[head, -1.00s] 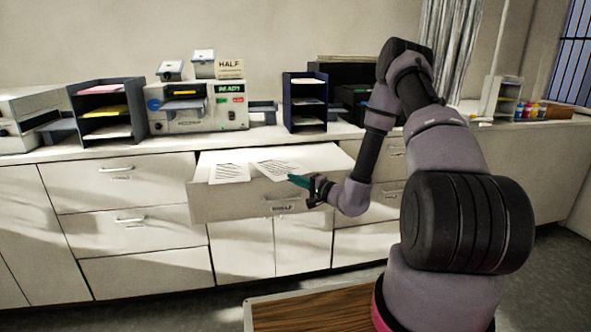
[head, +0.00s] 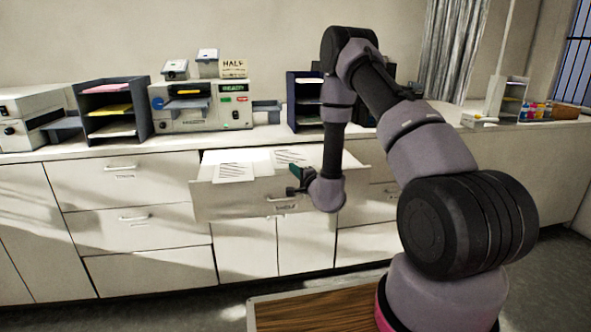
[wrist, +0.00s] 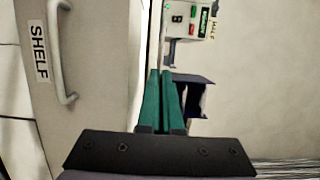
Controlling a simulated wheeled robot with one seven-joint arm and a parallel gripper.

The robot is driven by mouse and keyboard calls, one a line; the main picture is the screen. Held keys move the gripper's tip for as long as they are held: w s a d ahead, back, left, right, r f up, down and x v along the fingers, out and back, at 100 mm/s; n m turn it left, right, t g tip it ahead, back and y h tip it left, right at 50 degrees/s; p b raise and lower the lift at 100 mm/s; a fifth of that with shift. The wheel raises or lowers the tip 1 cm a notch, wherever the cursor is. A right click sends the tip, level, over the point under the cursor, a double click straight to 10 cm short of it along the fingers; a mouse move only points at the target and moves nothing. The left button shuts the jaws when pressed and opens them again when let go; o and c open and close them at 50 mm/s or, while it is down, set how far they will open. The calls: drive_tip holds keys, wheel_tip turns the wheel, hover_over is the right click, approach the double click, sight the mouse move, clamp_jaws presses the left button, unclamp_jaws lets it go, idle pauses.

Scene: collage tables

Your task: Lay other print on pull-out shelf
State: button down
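The pull-out shelf (head: 240,203) is out below the counter. One print (head: 235,173) with dark lines lies on its left part. The other print (head: 289,157) lies to its right, farther back, and is partly hidden by my gripper and arm. My gripper (head: 295,171) is at the shelf's front right, with its teal fingers near the right print. In the wrist view my gripper (wrist: 160,98) has its fingers together, with no paper seen between them. The shelf front (wrist: 95,100) with its "SHELF" label and handle fills the left there.
On the counter are a printer-like machine (head: 203,108), a dark paper rack (head: 113,112) with coloured sheets, and another dark rack (head: 303,95) partly behind my arm. A wooden-topped surface (head: 315,311) is near my base. The floor before the cabinets is clear.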

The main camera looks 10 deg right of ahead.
drive_tip(key=shift+w+f, duration=0.4)
drive_tip(key=shift+f, duration=0.35)
drive_tip(key=shift+w+f, duration=0.35)
drive_tip(key=shift+f, duration=0.4)
drive_tip(key=shift+w+f, duration=0.4)
drive_tip(key=shift+f, duration=0.35)
drive_tip(key=c, duration=1)
unclamp_jaws()
drive_tip(key=v, duration=1)
drive_tip(key=shift+s+d, duration=0.15)
drive_tip(key=shift+s, duration=0.2)
